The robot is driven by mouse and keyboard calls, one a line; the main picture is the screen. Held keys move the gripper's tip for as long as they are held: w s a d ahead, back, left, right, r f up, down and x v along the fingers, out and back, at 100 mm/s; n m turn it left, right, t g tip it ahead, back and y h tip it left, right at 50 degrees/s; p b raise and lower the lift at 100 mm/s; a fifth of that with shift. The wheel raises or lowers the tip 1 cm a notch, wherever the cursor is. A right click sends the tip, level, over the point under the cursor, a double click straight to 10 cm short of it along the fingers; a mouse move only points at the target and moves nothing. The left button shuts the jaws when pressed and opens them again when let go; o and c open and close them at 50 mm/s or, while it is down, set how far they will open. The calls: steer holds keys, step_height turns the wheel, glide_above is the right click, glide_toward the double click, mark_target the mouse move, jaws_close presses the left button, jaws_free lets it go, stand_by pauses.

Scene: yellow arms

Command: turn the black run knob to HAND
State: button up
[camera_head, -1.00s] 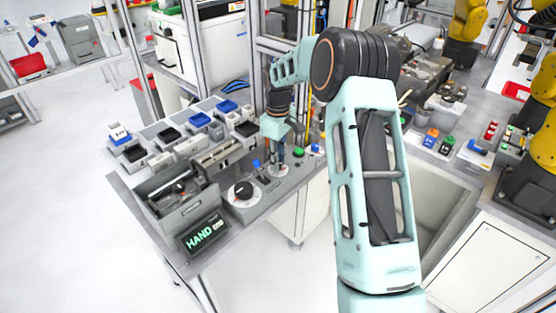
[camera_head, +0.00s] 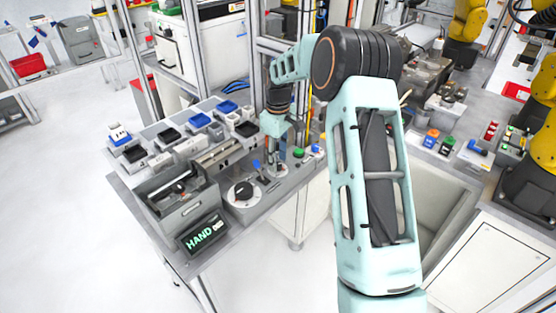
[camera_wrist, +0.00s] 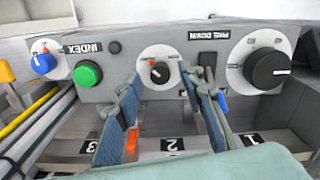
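In the wrist view a small black knob (camera_wrist: 160,73) with a white pointer mark sits on a round white dial in the middle of the grey panel (camera_wrist: 120,68). My gripper (camera_wrist: 158,82) is open, its fingers on either side of this knob with visible gaps; I cannot tell whether the tips touch the panel. A larger black knob (camera_wrist: 270,70) on a white dial is to the right; it also shows in the head view (camera_head: 243,190). In the head view my gripper (camera_head: 274,168) hides most of the small knob. A display (camera_head: 203,233) reads HAND in green.
A green button (camera_wrist: 88,74) and a blue knob (camera_wrist: 44,63) are on the panel's left in the wrist view. A dark upright switch (camera_wrist: 207,60) stands close to the right finger.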

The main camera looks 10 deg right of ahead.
step_height(320, 180, up, 11)
stand_by(0.3)
steer(key=shift+r, duration=0.1)
